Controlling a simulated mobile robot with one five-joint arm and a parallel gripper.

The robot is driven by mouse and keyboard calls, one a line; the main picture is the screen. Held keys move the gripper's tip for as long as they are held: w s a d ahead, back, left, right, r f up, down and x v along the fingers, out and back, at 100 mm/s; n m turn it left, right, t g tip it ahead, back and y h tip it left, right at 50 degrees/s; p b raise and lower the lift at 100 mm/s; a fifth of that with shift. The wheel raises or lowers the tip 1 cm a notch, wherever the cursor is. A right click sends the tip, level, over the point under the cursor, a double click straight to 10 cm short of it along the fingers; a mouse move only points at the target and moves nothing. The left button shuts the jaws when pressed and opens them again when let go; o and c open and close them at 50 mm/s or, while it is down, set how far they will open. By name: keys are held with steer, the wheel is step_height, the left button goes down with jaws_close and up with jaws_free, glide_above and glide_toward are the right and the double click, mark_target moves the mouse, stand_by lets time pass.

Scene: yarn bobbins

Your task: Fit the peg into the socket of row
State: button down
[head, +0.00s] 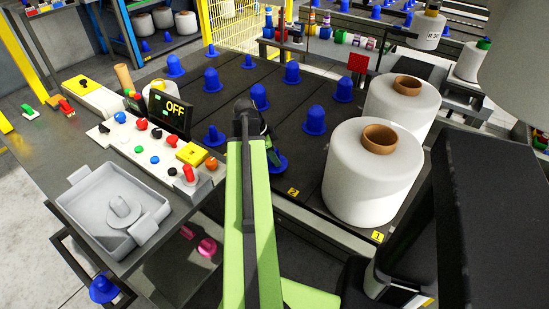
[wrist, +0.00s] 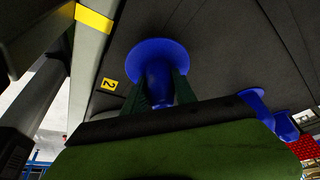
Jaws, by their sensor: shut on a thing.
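My gripper (head: 272,148) reaches down over the dark panel of row 2. Its green fingers (wrist: 158,88) are shut on a blue peg (wrist: 157,58) with a wide round flange. In the head view this peg's flange (head: 279,165) shows below the fingers, close to the panel. The yellow "2" label (head: 293,191) lies at the near edge of the row; it also shows in the wrist view (wrist: 109,85). The socket itself is hidden under the flange. I cannot tell whether the peg is seated or just above the surface.
Two white yarn bobbins (head: 372,180) stand on row 1 to the right. Several blue pegs (head: 314,118) stand upright on the panels. A control panel with an "OFF" display (head: 172,112) and a grey tray (head: 83,222) are at left.

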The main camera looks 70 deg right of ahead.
steer(key=shift+f, duration=0.15)
steer(key=shift+f+b, duration=1.5)
steer(key=shift+b, duration=0.1)
steer(key=shift+f, duration=0.2)
steer(key=c, duration=0.9)
jaws_free()
steer(key=p+v, duration=1.5)
steer(key=v, duration=0.2)
steer(key=shift+r+p, duration=0.2)
steer(key=shift+p, duration=0.15)
steer(key=shift+a, duration=0.1)
